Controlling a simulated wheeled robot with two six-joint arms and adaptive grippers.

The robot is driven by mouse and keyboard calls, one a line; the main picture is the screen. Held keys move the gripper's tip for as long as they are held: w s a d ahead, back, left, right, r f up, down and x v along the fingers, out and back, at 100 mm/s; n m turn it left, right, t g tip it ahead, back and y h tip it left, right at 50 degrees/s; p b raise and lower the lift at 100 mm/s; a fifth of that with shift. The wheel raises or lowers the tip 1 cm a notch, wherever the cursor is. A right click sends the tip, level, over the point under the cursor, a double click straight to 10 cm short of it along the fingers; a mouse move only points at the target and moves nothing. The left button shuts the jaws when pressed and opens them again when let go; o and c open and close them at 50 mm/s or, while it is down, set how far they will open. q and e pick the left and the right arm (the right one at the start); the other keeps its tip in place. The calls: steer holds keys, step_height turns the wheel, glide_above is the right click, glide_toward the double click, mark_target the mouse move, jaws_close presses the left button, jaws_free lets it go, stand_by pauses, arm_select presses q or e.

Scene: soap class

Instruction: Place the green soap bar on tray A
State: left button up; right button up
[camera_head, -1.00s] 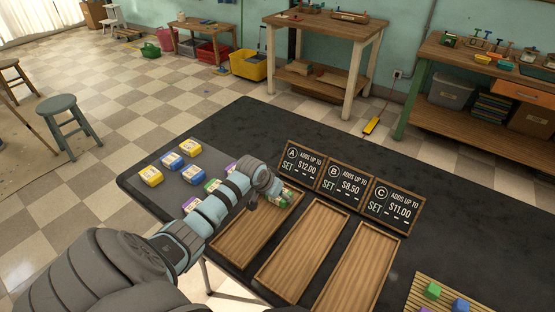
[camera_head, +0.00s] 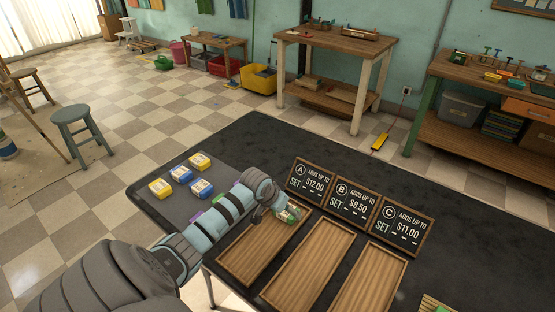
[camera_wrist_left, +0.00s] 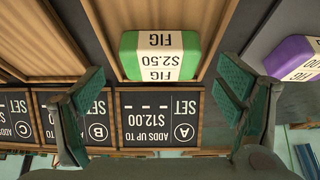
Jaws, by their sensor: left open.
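The green soap bar (camera_wrist_left: 160,55) with a white "FIG $2.50" label lies in the sign end of tray A (camera_wrist_left: 155,18), upside down in the left wrist view. In the head view the bar (camera_head: 293,213) is partly covered by my left gripper (camera_head: 276,211), at the end of tray A (camera_head: 250,255) below sign A (camera_head: 311,181). In the left wrist view my left gripper (camera_wrist_left: 160,80) is open, its fingers spread wide on either side of the bar with visible gaps. My right gripper is not in view.
Trays B (camera_head: 308,267) and C (camera_head: 368,285) look empty beside tray A. Yellow (camera_head: 160,188) and blue (camera_head: 202,188) bars stand on the table's left; a purple bar (camera_wrist_left: 295,58) shows at the wrist view's right. Table behind the signs is clear.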

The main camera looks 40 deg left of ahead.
arm_select(q)
steer(key=p+v, duration=0.2)
steer(key=v, duration=0.7)
steer(key=shift+r+p, duration=0.25)
steer(key=shift+p, duration=0.05)
steer(key=shift+s, duration=0.1)
